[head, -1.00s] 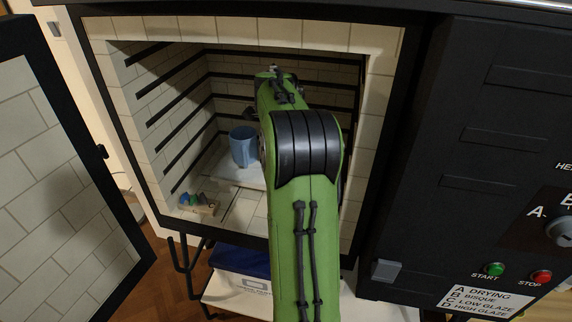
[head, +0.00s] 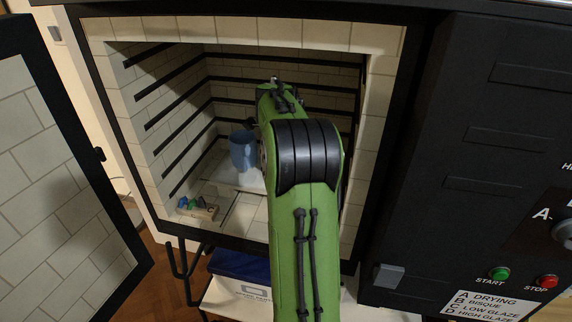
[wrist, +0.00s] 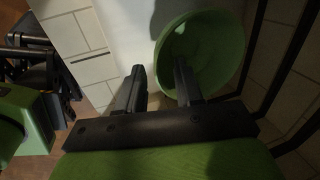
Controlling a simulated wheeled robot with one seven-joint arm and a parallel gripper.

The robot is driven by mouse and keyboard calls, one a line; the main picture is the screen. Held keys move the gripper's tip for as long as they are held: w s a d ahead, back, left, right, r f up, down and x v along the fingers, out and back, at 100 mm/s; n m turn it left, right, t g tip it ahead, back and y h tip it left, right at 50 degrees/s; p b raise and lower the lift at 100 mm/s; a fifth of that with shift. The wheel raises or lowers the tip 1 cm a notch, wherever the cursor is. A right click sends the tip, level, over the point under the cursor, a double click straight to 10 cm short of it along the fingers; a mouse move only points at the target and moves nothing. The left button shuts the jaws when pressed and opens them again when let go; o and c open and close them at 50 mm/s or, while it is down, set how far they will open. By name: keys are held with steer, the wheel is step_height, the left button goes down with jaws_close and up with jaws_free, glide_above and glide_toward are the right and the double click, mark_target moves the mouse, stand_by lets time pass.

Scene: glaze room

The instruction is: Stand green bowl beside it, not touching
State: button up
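The green bowl (wrist: 222,48) shows in the wrist view with its opening towards the camera, over a pale surface. My gripper (wrist: 160,76) has its two fingers apart. One finger overlaps the bowl's opening and the other lies outside its left rim; I see no clear contact with the wall. In the head view my arm hides the bowl and the fingers. A blue mug (head: 242,150) stands upright on a pale shelf (head: 222,180) inside the kiln, just left of my arm.
Small coloured pieces on a block (head: 197,208) sit at the kiln's front left. The kiln door (head: 60,170) stands open at left. Bare floor shows at the chamber's front.

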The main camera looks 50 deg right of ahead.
steer(key=p+v, duration=0.2)
steer(key=v, duration=0.4)
steer(key=shift+r, duration=0.35)
steer(key=shift+a, duration=0.1)
